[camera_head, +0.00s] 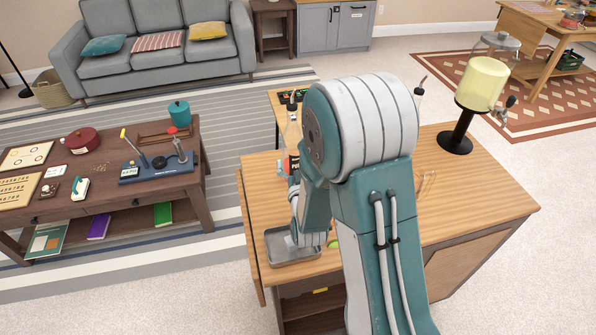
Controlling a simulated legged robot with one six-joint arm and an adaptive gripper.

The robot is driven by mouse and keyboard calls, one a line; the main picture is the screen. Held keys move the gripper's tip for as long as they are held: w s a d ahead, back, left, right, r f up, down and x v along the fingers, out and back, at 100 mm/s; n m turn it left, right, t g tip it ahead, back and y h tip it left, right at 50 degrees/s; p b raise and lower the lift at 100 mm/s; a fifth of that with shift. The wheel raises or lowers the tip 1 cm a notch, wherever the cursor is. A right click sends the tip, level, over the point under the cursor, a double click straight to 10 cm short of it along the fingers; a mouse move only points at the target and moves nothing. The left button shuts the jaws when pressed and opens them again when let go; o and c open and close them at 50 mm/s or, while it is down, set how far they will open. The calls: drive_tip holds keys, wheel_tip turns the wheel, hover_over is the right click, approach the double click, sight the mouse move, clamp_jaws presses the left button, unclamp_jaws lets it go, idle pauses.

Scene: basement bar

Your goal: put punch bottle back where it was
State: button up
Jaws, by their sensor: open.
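My gripper (293,190) is at the end of my teal and white arm, close to the bottle's lower part. It is open, but its fingers are mostly hidden, so I cannot tell whether they touch the bottle.
A grey metal tray (291,261) sits at the counter's front left corner. A drink dispenser (483,82) on a black stand is at the back right. Another pourer-topped bottle (420,90) is partly behind my arm. A dark wooden table (110,202) with games stands left. The counter's right front is clear.

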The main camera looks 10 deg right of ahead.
drive_tip(key=s+r+g, duration=0.4)
drive_tip(key=s, duration=0.5)
drive_tip(key=s+r+n+g+y, duration=0.1)
drive_tip(key=s+r+g, duration=0.3)
drive_tip(key=s, duration=0.5)
drive_tip(key=s+r+g+y, duration=0.1)
drive_tip(key=s+r+g, duration=0.3)
drive_tip(key=s, duration=0.6)
drive_tip(key=shift+d+r+g, duration=0.4)
drive_tip(key=shift+r, duration=0.35)
